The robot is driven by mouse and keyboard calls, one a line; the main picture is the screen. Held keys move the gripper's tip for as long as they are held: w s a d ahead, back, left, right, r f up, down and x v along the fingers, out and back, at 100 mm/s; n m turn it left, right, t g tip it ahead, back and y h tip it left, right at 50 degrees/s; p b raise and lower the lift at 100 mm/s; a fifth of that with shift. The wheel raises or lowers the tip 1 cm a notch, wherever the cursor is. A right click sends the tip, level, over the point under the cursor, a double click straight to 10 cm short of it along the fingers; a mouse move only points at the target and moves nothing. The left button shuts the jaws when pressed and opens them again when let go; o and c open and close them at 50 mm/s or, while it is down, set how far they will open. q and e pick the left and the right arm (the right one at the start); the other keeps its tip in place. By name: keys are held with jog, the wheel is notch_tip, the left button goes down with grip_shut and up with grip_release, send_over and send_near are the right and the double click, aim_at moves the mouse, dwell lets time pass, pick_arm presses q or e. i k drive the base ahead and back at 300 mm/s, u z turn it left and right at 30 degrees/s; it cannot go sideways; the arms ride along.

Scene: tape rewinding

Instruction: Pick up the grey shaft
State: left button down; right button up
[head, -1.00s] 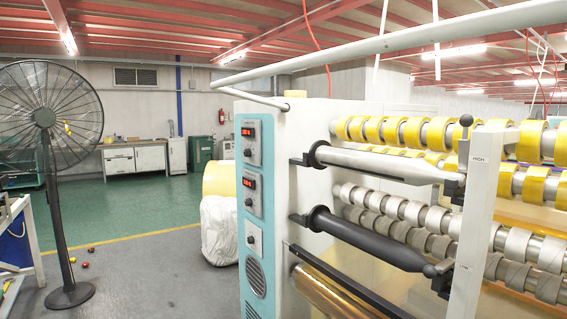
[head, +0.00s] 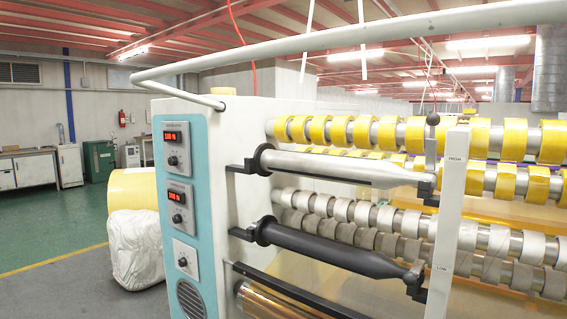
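The grey shaft (head: 345,169) lies roughly level in the upper black holders on the front of the rewinding machine. It has a black flange at its left end and narrows toward its right end. A black shaft (head: 325,250) of the same shape sits in the lower holders, sloping down to the right in the picture. Neither of my grippers is in the head view, so I cannot see whether they are open or shut.
The machine's blue control panel (head: 182,215) stands left of the shafts. A white upright post (head: 447,225) marked HIGH and LOW stands at their right ends. Yellow tape rolls (head: 387,134) line bars behind. A white wrapped roll (head: 135,248) stands on the floor, with open floor further left.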

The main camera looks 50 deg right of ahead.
aim_at(268, 161)
jog(key=i, duration=3)
jog(key=z, duration=2.9)
